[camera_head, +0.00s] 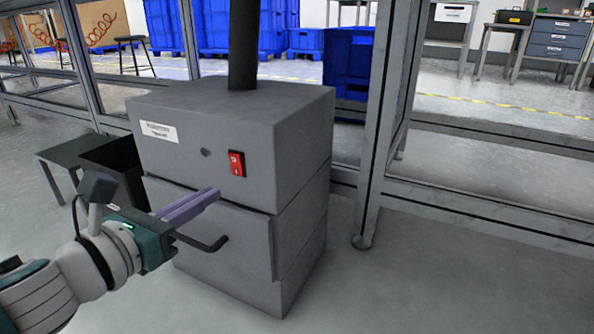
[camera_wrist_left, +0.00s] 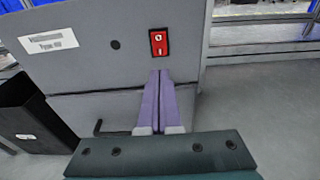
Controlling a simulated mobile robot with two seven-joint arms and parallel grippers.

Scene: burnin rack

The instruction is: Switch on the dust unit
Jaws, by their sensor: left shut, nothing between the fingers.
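The dust unit (camera_head: 225,125) is a grey metal cabinet with a dark pipe (camera_head: 243,45) rising from its top. A red rocker switch (camera_head: 236,163) with white marks sits on its front face. The switch also shows in the left wrist view (camera_wrist_left: 159,43), just beyond the fingertips. My left gripper (camera_head: 217,191) has purple fingers closed together with nothing between them. Its tips are in front of the unit, a little below and left of the switch in the head view. Whether the tips touch the unit cannot be told. My right gripper is not in view.
A black handle (camera_head: 205,245) sticks out from the unit's lower door, close under my left fingers. A black bin (camera_head: 112,165) stands to the left. A metal frame post (camera_head: 385,130) stands right of the unit. The floor (camera_head: 430,280) at the front right is clear.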

